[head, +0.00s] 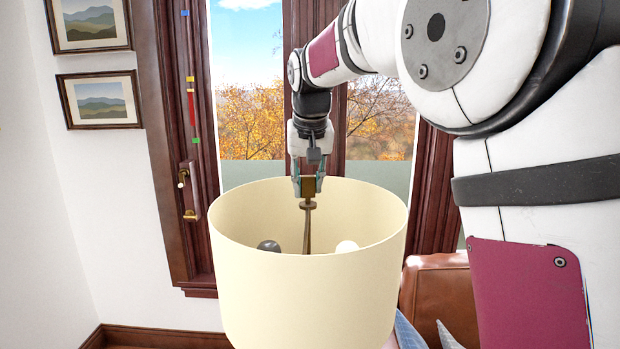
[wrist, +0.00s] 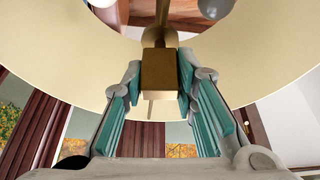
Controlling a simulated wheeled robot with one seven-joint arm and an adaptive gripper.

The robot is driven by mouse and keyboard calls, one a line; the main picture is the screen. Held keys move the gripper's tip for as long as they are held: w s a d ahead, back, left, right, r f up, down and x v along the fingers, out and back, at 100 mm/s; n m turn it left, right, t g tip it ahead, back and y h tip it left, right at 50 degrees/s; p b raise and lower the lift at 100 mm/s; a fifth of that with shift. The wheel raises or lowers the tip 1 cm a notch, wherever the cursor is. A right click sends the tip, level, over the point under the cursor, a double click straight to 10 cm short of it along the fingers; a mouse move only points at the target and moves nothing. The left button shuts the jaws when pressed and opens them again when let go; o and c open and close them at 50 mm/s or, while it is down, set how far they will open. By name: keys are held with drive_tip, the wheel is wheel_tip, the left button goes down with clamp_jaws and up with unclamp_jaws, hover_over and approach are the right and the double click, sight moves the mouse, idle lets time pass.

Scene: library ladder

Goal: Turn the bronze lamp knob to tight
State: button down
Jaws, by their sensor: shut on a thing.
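The bronze lamp knob (head: 308,187) sits on top of a thin stem at the centre of a large cream lampshade (head: 310,290). My gripper (head: 308,182) points down from above and is shut on the knob. In the wrist view, the knob (wrist: 160,72) is a boxy bronze block with the teal-padded fingers of my gripper (wrist: 161,85) on both sides. The knob's marks for loose or tight are not visible. The lower stem and lamp base are hidden by the shade.
A dark bulb (head: 269,246) and a white bulb (head: 346,246) stand inside the shade on either side of the stem. The shade's rim surrounds my gripper below. Behind is a window with a dark wooden frame (head: 165,110). A brown leather seat (head: 437,290) is at the lower right.

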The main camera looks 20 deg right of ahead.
drive_tip(key=shift+m, duration=0.6)
drive_tip(key=shift+h, duration=0.3)
drive_tip(key=c, duration=1.3)
unclamp_jaws()
drive_tip(key=v, duration=1.2)
drive_tip(key=shift+w, duration=0.15)
